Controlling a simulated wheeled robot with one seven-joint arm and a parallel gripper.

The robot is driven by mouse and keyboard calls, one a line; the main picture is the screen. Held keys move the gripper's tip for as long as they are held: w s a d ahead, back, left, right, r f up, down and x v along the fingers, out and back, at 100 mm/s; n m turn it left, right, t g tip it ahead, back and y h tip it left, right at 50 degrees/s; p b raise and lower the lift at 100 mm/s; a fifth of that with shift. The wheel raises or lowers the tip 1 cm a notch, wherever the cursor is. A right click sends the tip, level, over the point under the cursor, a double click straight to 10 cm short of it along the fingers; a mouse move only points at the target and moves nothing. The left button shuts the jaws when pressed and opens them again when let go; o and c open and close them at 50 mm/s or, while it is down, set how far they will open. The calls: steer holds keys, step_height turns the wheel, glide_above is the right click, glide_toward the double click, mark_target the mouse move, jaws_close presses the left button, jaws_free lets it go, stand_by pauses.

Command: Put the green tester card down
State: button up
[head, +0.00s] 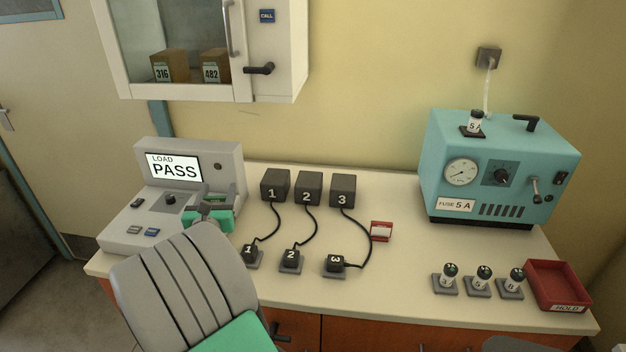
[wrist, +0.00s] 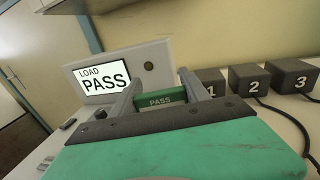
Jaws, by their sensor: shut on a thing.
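The green tester card (wrist: 160,99), marked PASS, is held between the two grey fingers of my gripper (wrist: 159,88) in the wrist view. My gripper also shows in the head view (head: 212,207), at the right side of the grey tester (head: 225,160). The tester's screen (head: 173,168) reads LOAD PASS. In the head view the card cannot be made out clearly from my gripper. Whether the card touches the tester or the bench cannot be told.
Black blocks 1, 2 and 3 (head: 307,190) are cabled to plugs (head: 291,262) on the bench (head: 390,285). A small red-and-white item (head: 381,231) lies right of them. A teal fuse unit (head: 500,165), fuses (head: 478,283) and a red HOLD tray (head: 543,301) are at right.

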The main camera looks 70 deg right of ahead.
steer(key=s+d+r+m+g, duration=0.2)
steer(key=s+d+r+g, duration=0.3)
steer(key=s, duration=0.6)
steer(key=s+d+r+m+g+h+p, duration=0.1)
steer(key=s+d+m+g, duration=0.15)
steer(key=s+d, duration=0.7)
steer(key=s+d+r+m+g, duration=0.2)
steer(key=s+d+r+g, duration=0.15)
steer(key=s, duration=0.85)
steer(key=w+d+f, duration=0.2)
steer(key=d+f, duration=0.1)
steer(key=d, duration=0.1)
steer(key=w+d+f, duration=0.2)
steer(key=d+f, duration=0.1)
steer(key=d, duration=0.1)
steer(key=w+d+f, duration=0.2)
steer(key=d+f, duration=0.1)
steer(key=d, duration=0.1)
steer(key=shift+w+d+f+p, duration=0.2)
steer(key=shift+d+f+p, duration=0.1)
steer(key=shift+d+p, duration=0.05)
steer(key=shift+w+d+f, duration=0.1)
steer(key=shift+f, duration=1.65)
steer(key=o, duration=1.3)
steer(key=shift+r, duration=0.15)
steer(key=v, duration=0.6)
steer(key=b+v, duration=0.1)
steer(key=v, duration=0.5)
steer(key=shift+s, duration=0.2)
